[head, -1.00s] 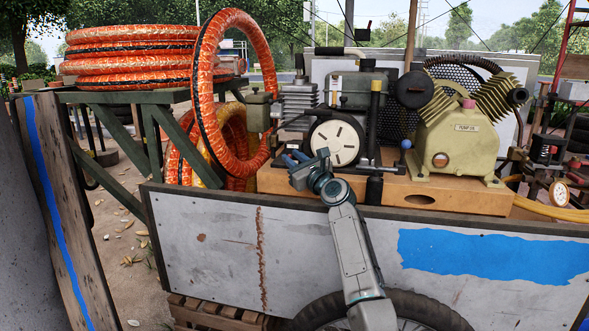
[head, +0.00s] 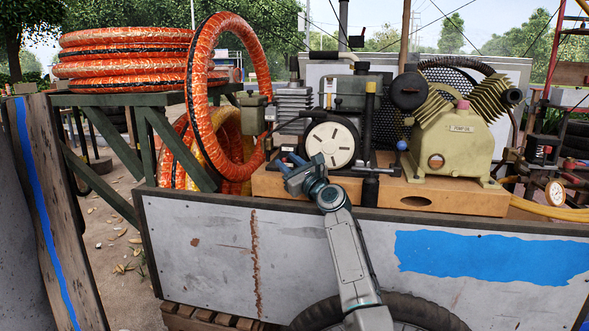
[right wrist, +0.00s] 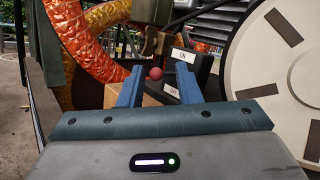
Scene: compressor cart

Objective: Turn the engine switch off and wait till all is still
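The engine (head: 352,90) stands on a wooden base on the cart, with a white slotted disc (head: 333,141) facing me. In the right wrist view a dark switch box (right wrist: 203,72) carries an ON label (right wrist: 182,55) above an OFF label (right wrist: 172,91). A small red ball knob (right wrist: 155,73) shows left of the labels, at a height between them; I cannot tell its setting. My right gripper (head: 287,163) is at the engine's lower left. In the wrist view its blue fingers (right wrist: 158,84) are apart, with the knob seen between and beyond them. My left gripper is out of view.
A tan compressor pump (head: 455,140) stands right of the engine.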

